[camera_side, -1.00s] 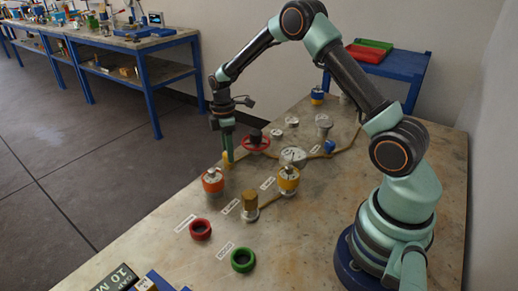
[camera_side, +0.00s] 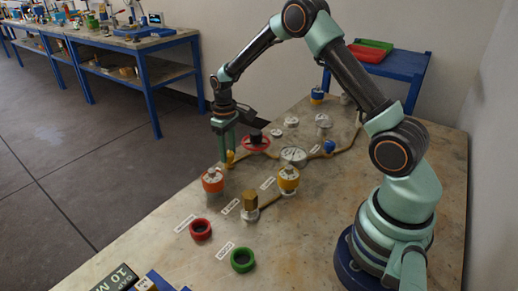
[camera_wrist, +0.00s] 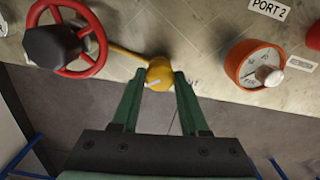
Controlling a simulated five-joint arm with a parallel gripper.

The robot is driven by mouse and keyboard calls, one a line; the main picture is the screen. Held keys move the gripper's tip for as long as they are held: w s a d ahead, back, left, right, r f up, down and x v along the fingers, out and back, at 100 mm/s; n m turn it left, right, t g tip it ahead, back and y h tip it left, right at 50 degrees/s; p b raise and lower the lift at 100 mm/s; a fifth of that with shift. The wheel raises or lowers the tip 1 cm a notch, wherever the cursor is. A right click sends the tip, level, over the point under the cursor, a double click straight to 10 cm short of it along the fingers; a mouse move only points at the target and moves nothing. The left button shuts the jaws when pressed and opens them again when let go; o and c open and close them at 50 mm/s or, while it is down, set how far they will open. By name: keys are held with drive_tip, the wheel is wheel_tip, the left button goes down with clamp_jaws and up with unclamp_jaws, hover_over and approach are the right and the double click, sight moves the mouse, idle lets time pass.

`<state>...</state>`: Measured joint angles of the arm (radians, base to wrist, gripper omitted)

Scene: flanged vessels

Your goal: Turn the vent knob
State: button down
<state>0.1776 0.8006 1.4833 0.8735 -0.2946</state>
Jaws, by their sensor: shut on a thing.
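The yellow knob (camera_wrist: 160,73) sits near the far edge of the bench top. In the wrist view it is between the two green fingers of my gripper (camera_wrist: 160,76), which are shut on its sides. A pale mark shows on the knob's near side. In the side view the knob (camera_side: 231,156) shows at the fingertips of my downward-pointing gripper (camera_side: 226,155), partly hidden by a finger. The label beside the knob is mostly hidden by the right finger.
A red handwheel (camera_wrist: 72,40) with a dark hub stands left of the knob in the wrist view. An orange gauge (camera_wrist: 256,65) stands to the right, beyond bare bench. A round white-faced gauge (camera_side: 293,155) and a yellow-banded fitting (camera_side: 288,180) stand nearer my base.

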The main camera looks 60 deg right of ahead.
sight(229, 153)
drive_tip(key=m, duration=0.6)
drive_tip(key=shift+d+m, duration=0.2)
drive_tip(key=shift+m, duration=0.2)
idle(0.4)
drive_tip(key=shift+c, duration=2.1)
unclamp_jaws()
drive_tip(key=shift+a+r, duration=0.1)
wheel_tip(229, 153, up, 12)
drive_tip(key=shift+s, duration=0.1)
